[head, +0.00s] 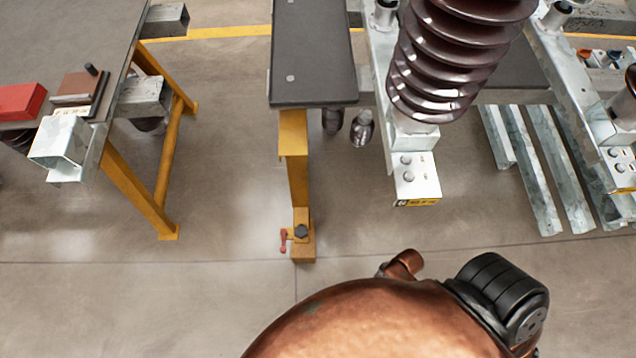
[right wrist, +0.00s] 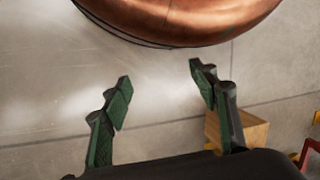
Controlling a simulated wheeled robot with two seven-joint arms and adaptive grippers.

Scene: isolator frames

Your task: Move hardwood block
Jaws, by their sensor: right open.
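A light brown wooden block (head: 303,253) sits on the floor at the foot of a yellow post (head: 293,160) in the head view. A dark bolt head and a red handle (head: 283,241) are right by it. In the right wrist view the wooden block (right wrist: 243,131) is at the lower right, partly hidden behind a finger. My right gripper (right wrist: 160,80) is open and empty, with bare floor between its fingers. The block is outside the fingers, to their right. The right gripper does not show in the head view. My left gripper is in neither view.
A dark-topped bench (head: 311,60) stands above the post. A large ribbed brown insulator (head: 450,55) stands to its right, near several metal beams (head: 545,165). A table on yellow legs (head: 135,185) is at the left, with a red box (head: 20,101). The floor between is clear.

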